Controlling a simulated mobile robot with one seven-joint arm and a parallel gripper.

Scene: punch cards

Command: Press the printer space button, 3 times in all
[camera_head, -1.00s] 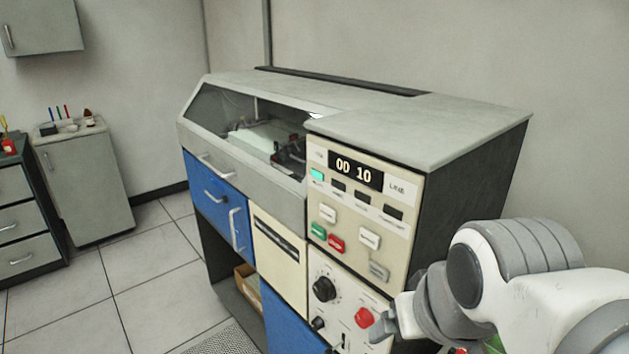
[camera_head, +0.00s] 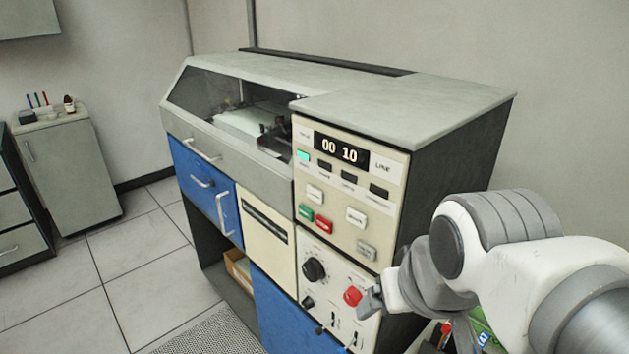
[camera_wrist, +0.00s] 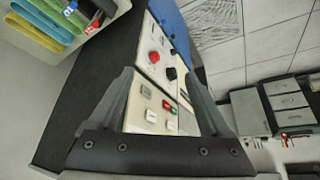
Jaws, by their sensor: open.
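The printer (camera_head: 425,105) is a grey and blue cabinet with a cream button panel (camera_head: 386,217). The panel bears a white button at upper left (camera_head: 314,194), a white one at right (camera_head: 356,217), a grey one at lower right (camera_head: 366,250), a green one (camera_head: 306,212) and a red one (camera_head: 324,225). Their labels are too small to read, so I cannot tell which is space. My gripper (camera_wrist: 162,78) is open and empty, its fingers framing the panel in the wrist view. In the head view its tip shows beside the red knob; contact is unclear.
The red knob (camera_head: 352,296) and black dial (camera_head: 313,269) stick out below the buttons. A display (camera_head: 341,150) reads 00 10. The floor (camera_head: 150,290) left of the printer is clear.

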